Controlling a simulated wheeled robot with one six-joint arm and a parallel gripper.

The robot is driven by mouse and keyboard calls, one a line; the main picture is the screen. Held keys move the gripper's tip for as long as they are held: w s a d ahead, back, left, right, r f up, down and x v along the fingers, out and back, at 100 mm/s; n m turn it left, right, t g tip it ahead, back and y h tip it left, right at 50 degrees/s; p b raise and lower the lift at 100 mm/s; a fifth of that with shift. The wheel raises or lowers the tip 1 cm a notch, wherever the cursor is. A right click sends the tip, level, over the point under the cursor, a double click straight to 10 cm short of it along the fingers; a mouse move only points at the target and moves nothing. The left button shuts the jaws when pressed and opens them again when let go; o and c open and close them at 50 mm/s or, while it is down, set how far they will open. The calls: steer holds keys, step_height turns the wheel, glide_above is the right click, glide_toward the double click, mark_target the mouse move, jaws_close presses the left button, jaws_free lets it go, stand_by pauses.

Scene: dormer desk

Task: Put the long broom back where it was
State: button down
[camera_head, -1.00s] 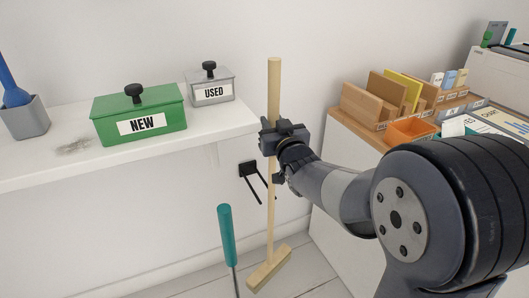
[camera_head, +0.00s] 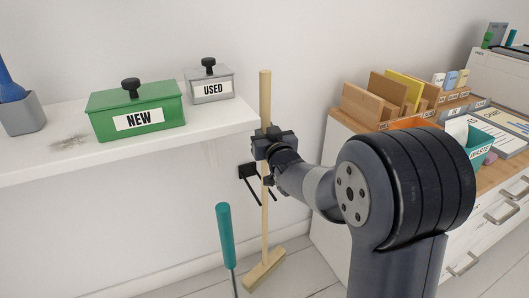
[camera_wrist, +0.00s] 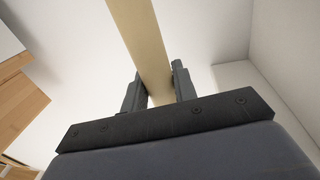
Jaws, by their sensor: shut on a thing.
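The long broom (camera_head: 265,100) has a pale wooden handle and a wide wooden head (camera_head: 265,270) low by the floor. It stands nearly upright in front of the wall in the head view. My gripper (camera_head: 266,143) is shut on the upper part of its handle. In the wrist view the handle (camera_wrist: 142,40) runs between the two fingers of my gripper (camera_wrist: 158,88). A black two-pronged wall hook (camera_head: 249,182) is just behind and left of the handle, below my gripper. I cannot tell whether the handle touches the prongs.
A white shelf (camera_head: 215,125) left of the broom holds a green NEW box (camera_head: 138,110), a grey USED box (camera_head: 210,86) and a grey cup (camera_head: 22,115). A teal-handled tool (camera_head: 225,235) stands in front. A desk (camera_head: 340,118) with organisers stands at right.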

step_height(320, 180, down, 6)
steer(key=shift+b, duration=1.2)
steer(key=c, duration=2.2)
jaws_free()
steer(key=shift+w+f, duration=0.15)
steer(key=shift+f, duration=0.05)
steer(key=c, duration=2.2)
jaws_free()
steer(key=shift+r, duration=0.1)
steer(key=shift+f+b, duration=0.2)
steer(key=shift+b, duration=0.2)
steer(key=c, duration=1.1)
jaws_free()
steer(key=shift+r, duration=0.1)
steer(key=shift+p, duration=0.35)
steer(key=p+v, duration=0.1)
steer(key=v, duration=1.1)
steer(key=shift+p, duration=0.3)
